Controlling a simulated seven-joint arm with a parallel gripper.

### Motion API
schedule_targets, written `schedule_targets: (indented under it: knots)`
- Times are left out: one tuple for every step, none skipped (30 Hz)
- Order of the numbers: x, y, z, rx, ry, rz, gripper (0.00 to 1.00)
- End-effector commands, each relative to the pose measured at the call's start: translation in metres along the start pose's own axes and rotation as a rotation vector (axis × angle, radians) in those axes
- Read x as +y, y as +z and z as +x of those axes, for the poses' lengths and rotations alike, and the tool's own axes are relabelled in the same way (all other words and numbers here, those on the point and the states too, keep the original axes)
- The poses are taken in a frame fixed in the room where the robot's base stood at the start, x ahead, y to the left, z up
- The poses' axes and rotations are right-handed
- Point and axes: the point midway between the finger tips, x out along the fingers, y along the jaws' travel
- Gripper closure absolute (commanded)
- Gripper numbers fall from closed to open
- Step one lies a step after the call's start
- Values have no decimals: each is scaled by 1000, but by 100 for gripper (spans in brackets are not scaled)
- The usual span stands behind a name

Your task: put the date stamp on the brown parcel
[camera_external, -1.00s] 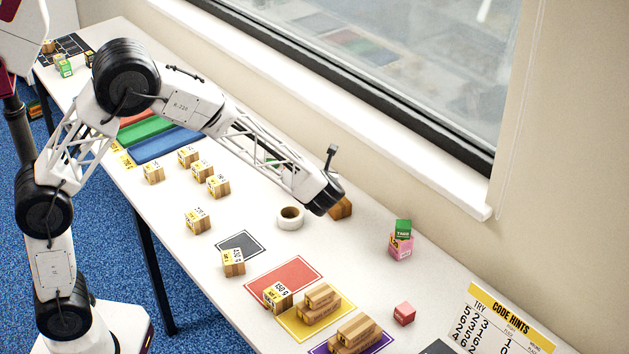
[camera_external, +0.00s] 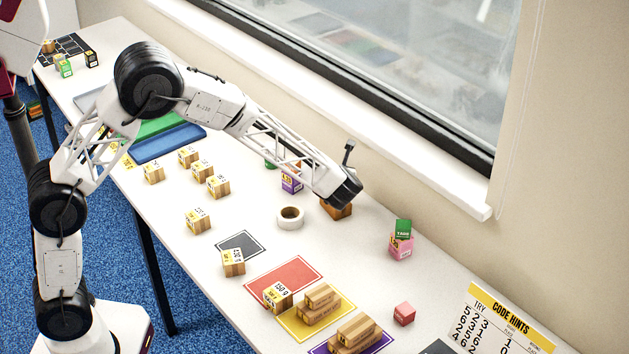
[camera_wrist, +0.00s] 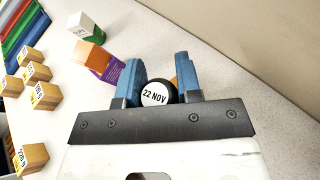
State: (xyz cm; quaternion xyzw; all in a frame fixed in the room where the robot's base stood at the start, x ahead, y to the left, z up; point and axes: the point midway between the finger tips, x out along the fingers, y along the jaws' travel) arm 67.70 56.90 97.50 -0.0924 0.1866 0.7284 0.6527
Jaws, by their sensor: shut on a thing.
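The date stamp (camera_wrist: 156,94) shows in the wrist view as a round black piece with a white face reading "22 NOV". It sits between the two blue fingers of my gripper (camera_wrist: 160,66), which is shut on it. In the external view my gripper (camera_external: 346,193) hangs directly over or just beside the brown parcel (camera_external: 335,210) and hides part of it. The stamp is hidden there. A sliver of brown (camera_wrist: 174,82) shows behind the stamp in the wrist view. I cannot tell whether stamp and parcel touch.
A tape roll (camera_external: 290,218) lies left of the parcel. A pink box with a green one on top (camera_external: 402,240) stands to the right. Table between is clear.

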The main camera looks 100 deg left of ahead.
Motion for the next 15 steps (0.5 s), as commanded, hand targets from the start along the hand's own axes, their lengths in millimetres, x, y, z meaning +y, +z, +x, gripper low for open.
schedule_targets:
  knots:
    - [0,-4,2,1,0,2,91]
    - [-1,-7,3,1,1,2,91]
    - [-1,-10,4,1,1,2,91]
    - [-2,-13,5,1,1,3,91]
    - [-2,-16,6,1,1,2,91]
    - [-3,-20,8,1,1,2,91]
    - [-4,-23,9,1,1,2,91]
    - [-4,-25,10,1,1,2,91]
    - [-4,-28,11,1,0,3,91]
    - [-5,-29,12,0,0,2,91]
    - [-5,-30,12,0,0,2,91]
    - [-5,-30,12,0,0,2,91]
    - [-5,-30,12,0,0,1,91]
    - [-5,-30,12,0,0,1,91]
    - [-5,-30,12,0,0,1,91]
